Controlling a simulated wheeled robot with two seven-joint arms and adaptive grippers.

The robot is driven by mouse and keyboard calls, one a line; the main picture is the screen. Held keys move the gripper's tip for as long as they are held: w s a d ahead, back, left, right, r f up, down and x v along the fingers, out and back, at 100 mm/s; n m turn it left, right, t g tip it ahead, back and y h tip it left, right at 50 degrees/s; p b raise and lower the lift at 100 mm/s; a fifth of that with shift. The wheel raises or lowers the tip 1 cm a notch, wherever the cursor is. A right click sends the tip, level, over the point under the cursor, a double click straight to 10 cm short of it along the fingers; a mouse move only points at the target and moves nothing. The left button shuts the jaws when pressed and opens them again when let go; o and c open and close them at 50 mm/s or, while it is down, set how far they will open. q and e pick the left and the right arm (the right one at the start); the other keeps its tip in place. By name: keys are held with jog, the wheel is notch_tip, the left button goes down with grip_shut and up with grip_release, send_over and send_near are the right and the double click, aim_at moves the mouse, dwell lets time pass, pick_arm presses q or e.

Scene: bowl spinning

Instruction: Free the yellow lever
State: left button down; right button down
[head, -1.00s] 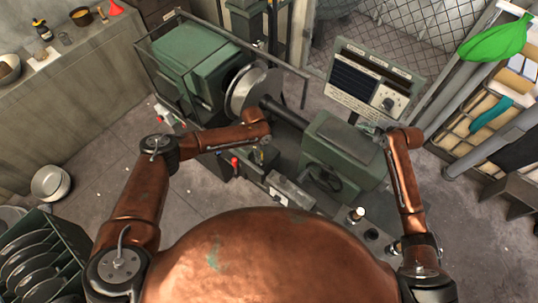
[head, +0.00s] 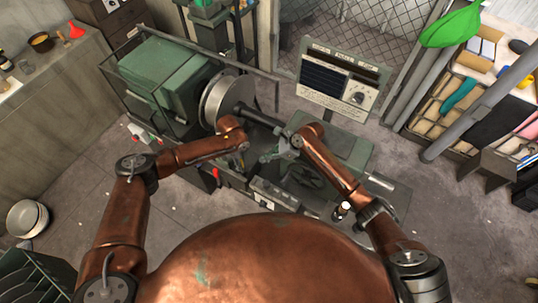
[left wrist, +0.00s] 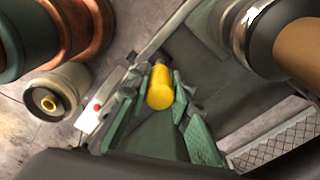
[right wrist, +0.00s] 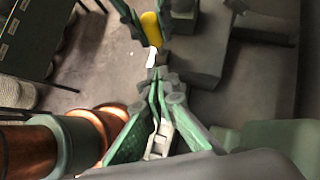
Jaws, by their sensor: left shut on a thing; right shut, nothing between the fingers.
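The yellow lever's knob (left wrist: 160,87) sits between the green fingers of my left gripper (left wrist: 158,82), which is shut on it. The right wrist view also shows the yellow knob (right wrist: 151,28) between the left gripper's fingers at the top. In the head view my left gripper (head: 240,160) points down at the front of the green lathe (head: 165,75), and the knob is too small to make out there. My right gripper (right wrist: 163,76) is shut and empty, a short way from the yellow knob. In the head view the right gripper (head: 268,156) is close beside the left one.
A red-handled lever (head: 216,173) stands left of my left gripper. The lathe's round metal chuck (head: 218,102) and control panel (head: 340,82) are beyond my arms. A shelf rack (head: 470,90) stands on the right.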

pick_arm(q)
jog(key=shift+w+a+r, duration=0.15)
jog(key=shift+w, duration=0.1)
pick_arm(e)
jog(key=w+a+f, duration=0.1)
jog(key=a+f, duration=0.2)
jog(key=a, duration=0.3)
jog(key=shift+a+f, duration=0.25)
jog(key=shift+a, duration=0.15)
pick_arm(q)
jog(key=shift+d, duration=0.2)
pick_arm(e)
jog(key=shift+w+a+r+h, duration=0.1)
jog(key=shift+w+a+h, duration=0.2)
jog(key=shift+a, duration=0.4)
pick_arm(q)
jog(key=shift+s+d, duration=0.1)
